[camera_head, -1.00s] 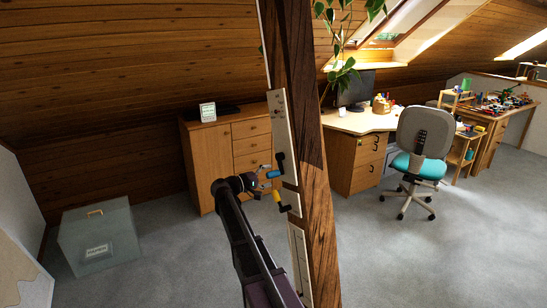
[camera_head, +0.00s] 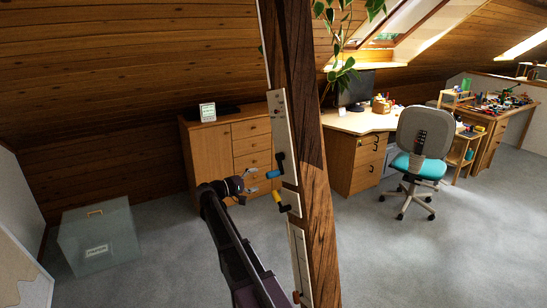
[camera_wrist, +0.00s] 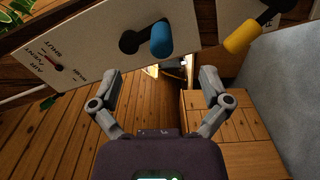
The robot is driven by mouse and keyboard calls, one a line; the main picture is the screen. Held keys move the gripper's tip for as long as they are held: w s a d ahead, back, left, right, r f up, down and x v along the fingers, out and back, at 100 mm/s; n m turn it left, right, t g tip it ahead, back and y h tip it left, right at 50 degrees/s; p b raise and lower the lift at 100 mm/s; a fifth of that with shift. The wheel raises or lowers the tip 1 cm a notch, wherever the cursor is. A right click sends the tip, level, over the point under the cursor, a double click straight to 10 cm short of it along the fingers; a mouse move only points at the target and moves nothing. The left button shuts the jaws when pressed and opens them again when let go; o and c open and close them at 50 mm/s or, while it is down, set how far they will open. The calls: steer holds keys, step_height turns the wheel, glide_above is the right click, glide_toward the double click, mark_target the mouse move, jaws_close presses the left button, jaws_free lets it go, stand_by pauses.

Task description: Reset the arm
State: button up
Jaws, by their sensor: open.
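My gripper (camera_head: 254,181) is open and empty in the head view, just left of a pale panel (camera_head: 280,130) on the timber post. In the wrist view its two fingers (camera_wrist: 160,85) are spread with nothing between them. A blue-handled lever (camera_wrist: 162,40) and a yellow-handled lever (camera_wrist: 242,36) stick out from the panel, beyond the fingertips. The blue handle (camera_head: 273,174) and the yellow handle (camera_head: 284,208) also show in the head view. The gripper appears apart from both. The panel carries printed words, partly readable as "AIR VENT" and "SHUT", beside a small gauge.
The timber post (camera_head: 310,160) stands upright right of my arm. A wooden cabinet (camera_head: 212,150) stands behind. A translucent box (camera_head: 98,240) is on the floor at left. A desk (camera_head: 357,122) and a swivel chair (camera_head: 420,140) are at right. Carpet between is open.

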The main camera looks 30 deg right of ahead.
steer(key=shift+a, duration=0.25)
stand_by(0.4)
steer(key=s+a+f+y+p, duration=0.1)
steer(key=s+a+f+y, duration=0.6)
steer(key=s, duration=0.3)
steer(key=s+a+f+y, duration=0.5)
steer(key=s+f+y, duration=0.1)
steer(key=s+f, duration=0.35)
steer(key=s+a+y, duration=0.5)
steer(key=s+a, duration=0.2)
steer(key=a, duration=0.1)
steer(key=shift+s+a+f+g+p, duration=0.2)
steer(key=shift+s+a+g+p, duration=0.05)
steer(key=shift+a+g+p, duration=0.1)
